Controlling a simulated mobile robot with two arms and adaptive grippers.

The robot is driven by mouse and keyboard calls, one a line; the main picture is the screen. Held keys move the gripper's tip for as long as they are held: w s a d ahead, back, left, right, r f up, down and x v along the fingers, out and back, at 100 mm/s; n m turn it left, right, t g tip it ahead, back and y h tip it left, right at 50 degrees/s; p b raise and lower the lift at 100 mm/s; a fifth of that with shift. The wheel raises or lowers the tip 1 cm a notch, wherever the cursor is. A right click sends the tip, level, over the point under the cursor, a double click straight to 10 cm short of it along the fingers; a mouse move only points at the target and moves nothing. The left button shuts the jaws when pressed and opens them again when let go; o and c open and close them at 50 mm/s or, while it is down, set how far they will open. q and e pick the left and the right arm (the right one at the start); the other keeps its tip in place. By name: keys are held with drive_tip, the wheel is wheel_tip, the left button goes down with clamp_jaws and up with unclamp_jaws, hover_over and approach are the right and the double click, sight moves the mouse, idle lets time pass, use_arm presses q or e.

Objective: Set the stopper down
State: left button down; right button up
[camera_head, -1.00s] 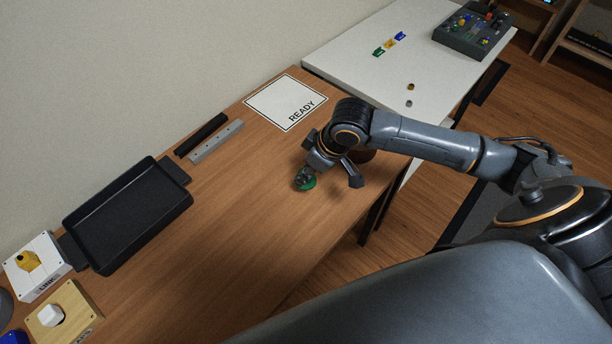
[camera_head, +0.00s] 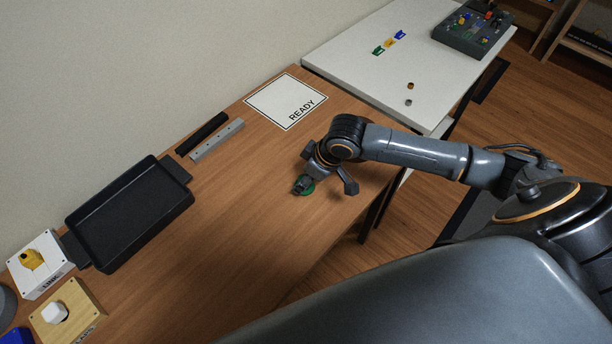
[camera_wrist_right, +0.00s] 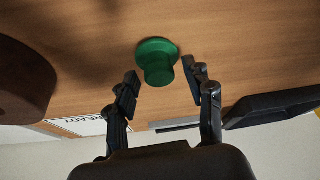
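The green stopper (camera_wrist_right: 157,62) stands on the wooden table (camera_wrist_right: 240,45), with its wide disc against the table top and its narrower part toward my right gripper (camera_wrist_right: 162,84). The two fingers are spread on either side with a gap to the stopper, so my right gripper is open and holds nothing. In the head view, only a green edge of the stopper (camera_head: 309,190) shows beneath a finger of my right gripper (camera_head: 326,185). My left gripper is not in view.
A brown round object (camera_wrist_right: 22,85) is close by in the wrist view. A black tray (camera_head: 128,212), a grey bar (camera_head: 217,139) and a white READY mat (camera_head: 280,98) lie on the table. Switch boxes (camera_head: 66,314) stand at lower left. Table around the stopper is clear.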

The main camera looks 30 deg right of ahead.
drive_tip(key=shift+r, duration=0.15)
drive_tip(key=v, duration=1.2)
drive_tip(key=shift+w, duration=0.1)
